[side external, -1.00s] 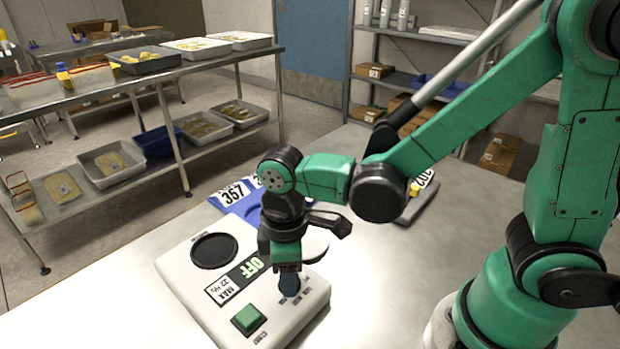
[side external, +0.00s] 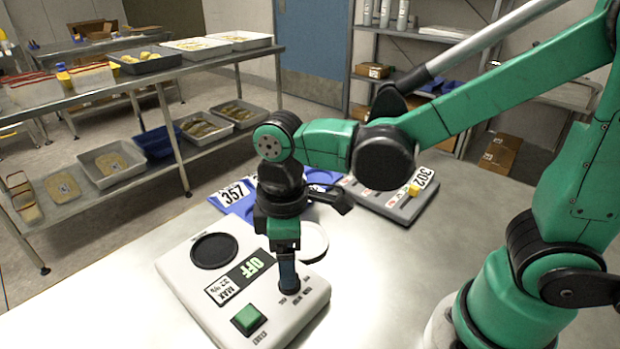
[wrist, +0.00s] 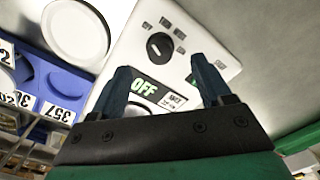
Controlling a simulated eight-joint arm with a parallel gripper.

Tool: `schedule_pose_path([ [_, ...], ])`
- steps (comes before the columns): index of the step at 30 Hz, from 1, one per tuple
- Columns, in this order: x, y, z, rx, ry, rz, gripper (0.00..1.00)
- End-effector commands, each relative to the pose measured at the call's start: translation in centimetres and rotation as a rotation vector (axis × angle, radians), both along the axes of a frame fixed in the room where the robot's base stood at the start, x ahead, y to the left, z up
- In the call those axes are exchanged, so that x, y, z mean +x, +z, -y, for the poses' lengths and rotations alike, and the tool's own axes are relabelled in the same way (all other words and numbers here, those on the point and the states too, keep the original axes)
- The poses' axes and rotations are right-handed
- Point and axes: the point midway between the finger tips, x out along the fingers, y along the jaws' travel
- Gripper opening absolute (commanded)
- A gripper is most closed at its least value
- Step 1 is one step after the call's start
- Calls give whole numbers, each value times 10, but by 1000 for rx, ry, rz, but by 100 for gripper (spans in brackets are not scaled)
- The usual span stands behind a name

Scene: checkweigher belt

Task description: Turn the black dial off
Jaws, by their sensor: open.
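The black dial (wrist: 160,46) is a small round knob with a pale mark, set in the white panel (wrist: 125,60) among printed labels. The panel's display (side external: 250,269) reads OFF in green.
A green button (side external: 248,319) and a dark disc (side external: 214,250) are on the panel. A white round plate (side external: 313,241) is just behind it. A blue unit marked 357 (side external: 234,194) and a grey unit marked 302 (side external: 398,206) stand farther back.

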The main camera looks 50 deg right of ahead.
Motion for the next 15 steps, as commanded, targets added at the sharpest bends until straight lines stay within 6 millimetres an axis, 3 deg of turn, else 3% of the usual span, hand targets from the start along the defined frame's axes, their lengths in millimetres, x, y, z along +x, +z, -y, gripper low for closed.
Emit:
schedule_pose_path([
  [6,0,17,0,0,0,0,72],
  [15,0,19,0,0,0,0,72],
])
